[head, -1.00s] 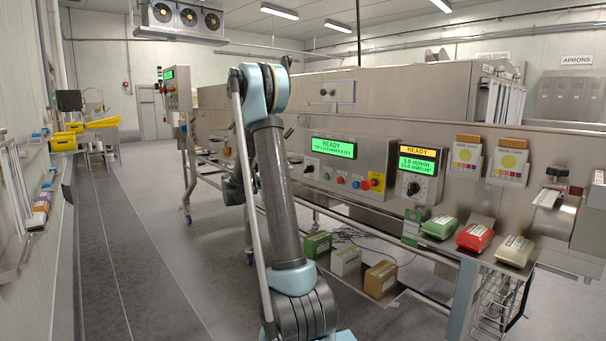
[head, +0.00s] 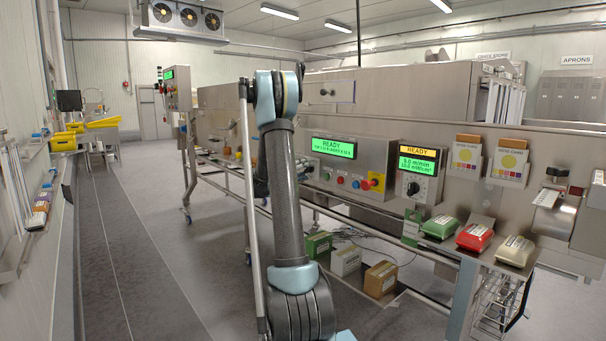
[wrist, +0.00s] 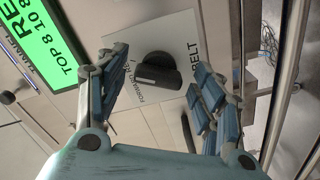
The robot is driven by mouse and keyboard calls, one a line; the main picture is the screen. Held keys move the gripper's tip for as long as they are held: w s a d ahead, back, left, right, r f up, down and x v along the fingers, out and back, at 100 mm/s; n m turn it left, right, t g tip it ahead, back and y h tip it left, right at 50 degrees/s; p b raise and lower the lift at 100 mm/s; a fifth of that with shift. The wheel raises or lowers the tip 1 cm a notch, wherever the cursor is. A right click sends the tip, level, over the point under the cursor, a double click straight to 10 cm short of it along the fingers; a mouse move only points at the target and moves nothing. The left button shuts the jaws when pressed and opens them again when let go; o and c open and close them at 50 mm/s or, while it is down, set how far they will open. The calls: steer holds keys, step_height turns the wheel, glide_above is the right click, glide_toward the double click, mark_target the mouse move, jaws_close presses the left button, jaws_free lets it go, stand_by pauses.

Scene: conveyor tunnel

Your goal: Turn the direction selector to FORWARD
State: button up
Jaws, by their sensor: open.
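The direction selector (wrist: 158,72) is a black knob with a raised bar on a pale plate marked BELT. In the wrist view, the lettering beside it reads FORWARD and the start of another word; I cannot tell for sure which mark the bar points to. My gripper (wrist: 160,60) is open, with its blue-grey fingers on either side of the knob in the picture. I see no clear contact, and the gap in depth is hard to judge. In the head view my arm hides the selector and most of the gripper.
A control box with a green READY display (head: 334,148) and coloured buttons sits right of my arm. A second display (head: 417,160) with its own knob is further right. Boxes stand below. The aisle floor at left is clear.

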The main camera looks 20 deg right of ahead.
steer(key=shift+c, duration=0.3)
steer(key=c, duration=1)
steer(key=shift+a, duration=0.2)
steer(key=shift+d, duration=0.1)
steer(key=shift+n, duration=0.4)
steer(key=n, duration=1.1)
steer(key=shift+d, duration=0.1)
